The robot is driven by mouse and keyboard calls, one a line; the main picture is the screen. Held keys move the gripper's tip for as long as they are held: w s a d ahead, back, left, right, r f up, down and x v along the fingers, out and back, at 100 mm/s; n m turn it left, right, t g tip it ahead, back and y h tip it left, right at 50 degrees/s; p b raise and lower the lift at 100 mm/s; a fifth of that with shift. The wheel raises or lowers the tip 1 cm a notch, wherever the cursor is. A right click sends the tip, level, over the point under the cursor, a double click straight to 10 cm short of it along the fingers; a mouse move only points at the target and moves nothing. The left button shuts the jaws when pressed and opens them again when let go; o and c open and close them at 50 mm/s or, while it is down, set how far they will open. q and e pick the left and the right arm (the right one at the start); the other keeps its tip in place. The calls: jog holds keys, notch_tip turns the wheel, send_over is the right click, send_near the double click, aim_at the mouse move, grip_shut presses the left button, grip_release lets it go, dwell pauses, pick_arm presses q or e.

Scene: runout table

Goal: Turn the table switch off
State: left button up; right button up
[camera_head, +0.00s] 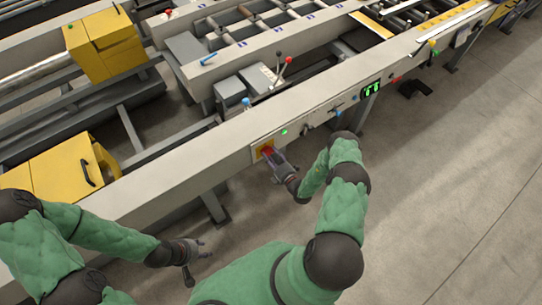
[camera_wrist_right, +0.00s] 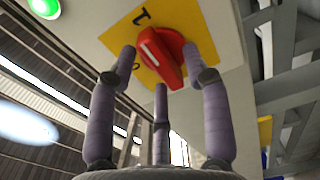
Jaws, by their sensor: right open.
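The table switch is a red rotary knob (camera_wrist_right: 166,56) with a white line, on a yellow plate (camera_wrist_right: 191,22) with a 1 mark and a second, partly hidden mark. In the head view the yellow plate (camera_head: 257,148) sits on the side of the long grey beam. My right gripper (camera_head: 274,156) is at the switch. In the right wrist view its fingers (camera_wrist_right: 160,75) are spread, with tips near the knob on either side; I cannot tell whether any touches it. My left gripper (camera_head: 201,262) is low at the bottom left, empty and away from the beam, its fingers apart.
A green light (camera_head: 284,131) is right of the switch on the beam. A green display (camera_head: 371,89) is further along. Levers (camera_head: 284,66) stand on top behind. Yellow boxes (camera_head: 104,45) are at the left. The floor (camera_head: 440,180) at the right is clear.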

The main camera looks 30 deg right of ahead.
grip_shut()
jog(key=shift+n, duration=0.4)
jog(key=n+b, duration=0.1)
jog(key=n, duration=0.1)
jog(key=shift+a+f+n, duration=0.1)
jog(key=shift+n, duration=0.3)
jog(key=n+b, duration=0.1)
jog(key=n, duration=0.9)
jog(key=shift+a+f+b, duration=0.1)
jog(key=shift+b, duration=0.3)
jog(key=shift+f+n, duration=0.1)
jog(key=shift+n, duration=2.1)
